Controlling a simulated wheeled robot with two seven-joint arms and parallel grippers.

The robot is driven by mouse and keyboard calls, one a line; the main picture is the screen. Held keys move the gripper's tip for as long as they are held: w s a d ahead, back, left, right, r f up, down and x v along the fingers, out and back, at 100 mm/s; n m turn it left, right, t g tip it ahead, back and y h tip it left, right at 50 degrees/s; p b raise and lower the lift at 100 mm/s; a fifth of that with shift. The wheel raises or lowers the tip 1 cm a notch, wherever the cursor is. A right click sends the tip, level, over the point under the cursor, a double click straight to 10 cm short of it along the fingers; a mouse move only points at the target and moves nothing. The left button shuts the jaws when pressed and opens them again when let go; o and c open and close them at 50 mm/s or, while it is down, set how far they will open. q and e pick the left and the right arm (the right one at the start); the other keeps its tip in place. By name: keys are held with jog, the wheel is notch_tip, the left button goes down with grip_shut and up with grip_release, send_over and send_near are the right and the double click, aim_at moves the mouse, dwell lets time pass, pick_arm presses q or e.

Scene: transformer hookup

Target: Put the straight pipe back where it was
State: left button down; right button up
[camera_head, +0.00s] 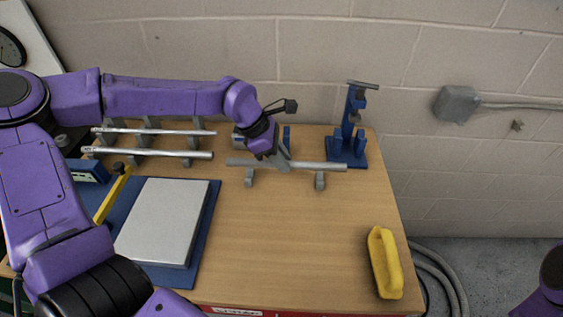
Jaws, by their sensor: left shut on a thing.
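A straight grey pipe (330,166) lies level, left to right, near the back middle of the table. It is at the top of two small grey supports, a left one (249,178) and a right one (320,181); I cannot tell whether it touches them. My left gripper (279,162) reaches down from above and is shut on the pipe between the supports. The gripper hides part of the pipe's middle. My right gripper is out of view; only a purple part of my right arm shows at the lower right.
Two similar rods, a rear one (170,132) and a front one (170,153), lie on grey supports at the back left. A blue stand (347,150) is close to the pipe's right end. A grey plate (165,220) and a yellow object (384,262) flank clear table.

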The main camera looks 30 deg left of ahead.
pick_arm(q)
jog(key=f, duration=0.1)
jog(key=w+a+f, duration=0.1)
jog(key=w+f, duration=0.1)
jog(key=shift+w+a+f+p, duration=0.1)
jog(key=shift+a+f+p, duration=0.05)
jog(key=shift+a+p, duration=0.2)
notch_tip(320, 180, down, 3)
jog(key=shift+w+f+p, duration=0.1)
jog(key=shift+f+p, duration=0.05)
jog(key=shift+p, duration=0.55)
jog(key=shift+f, duration=0.1)
jog(key=shift+f+b, duration=0.45)
jog(key=shift+b, duration=0.15)
jog(key=c, duration=0.9)
grip_release()
jog(key=shift+c, duration=0.2)
jog(key=shift+r, duration=0.1)
jog(key=shift+r, duration=0.1)
